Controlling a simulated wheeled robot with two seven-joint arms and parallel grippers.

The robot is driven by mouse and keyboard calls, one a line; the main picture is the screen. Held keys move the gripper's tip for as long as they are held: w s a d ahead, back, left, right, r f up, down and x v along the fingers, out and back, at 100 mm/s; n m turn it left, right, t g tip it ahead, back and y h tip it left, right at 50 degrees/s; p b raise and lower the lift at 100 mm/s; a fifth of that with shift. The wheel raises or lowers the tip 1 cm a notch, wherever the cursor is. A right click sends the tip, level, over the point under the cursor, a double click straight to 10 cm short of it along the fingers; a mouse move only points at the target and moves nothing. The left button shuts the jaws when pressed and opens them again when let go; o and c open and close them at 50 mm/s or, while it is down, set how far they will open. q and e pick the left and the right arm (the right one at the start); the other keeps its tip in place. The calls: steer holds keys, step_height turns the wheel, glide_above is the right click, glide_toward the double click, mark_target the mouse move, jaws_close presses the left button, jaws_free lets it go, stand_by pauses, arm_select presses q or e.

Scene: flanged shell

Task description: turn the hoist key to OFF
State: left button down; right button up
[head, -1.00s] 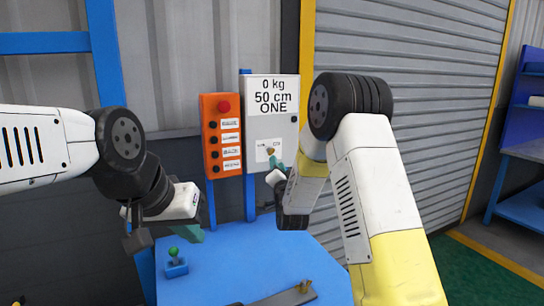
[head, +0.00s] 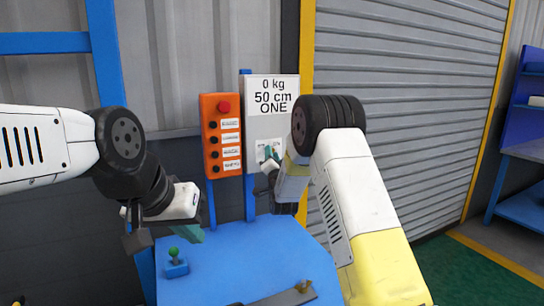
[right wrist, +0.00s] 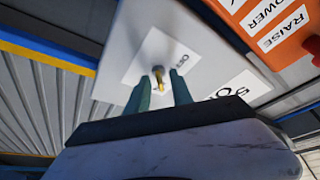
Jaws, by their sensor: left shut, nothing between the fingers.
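The brass hoist key (right wrist: 158,72) sits in a white label plate (right wrist: 137,70) on the grey panel (head: 257,123). "OFF" can be read on the plate beside it in the right wrist view. My right gripper (right wrist: 160,78) is at the key. Its two teal fingers stand apart, one on each side of the key, with a visible gap around it. In the head view my right gripper (head: 269,156) covers most of the key and part of the plate. My left gripper (head: 194,236) is shut and empty, above the blue table, away from the panel.
An orange button box (head: 221,135) with a red button and several black ones hangs just left of the panel. A blue table (head: 235,255) below carries a green-topped joystick (head: 175,262) and a dark bar with a brass piece (head: 280,297). A roller shutter (head: 410,100) stands at right.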

steer(key=shift+c, duration=0.5)
jaws_close()
steer(key=shift+w+d+n+g+y, duration=0.15)
steer(key=shift+n+g+y, duration=1.15)
steer(key=shift+n, duration=2.85)
steer(key=shift+d+n+g+y, duration=0.25)
steer(key=shift+n+y, duration=2)
steer(key=shift+n, duration=1.95)
steer(key=shift+w+d+n+g+y, duration=0.1)
steer(key=shift+n+g+y, duration=1.2)
steer(key=shift+n, duration=2.85)
steer(key=shift+t+y, duration=0.35)
steer(key=shift+y, duration=0.3)
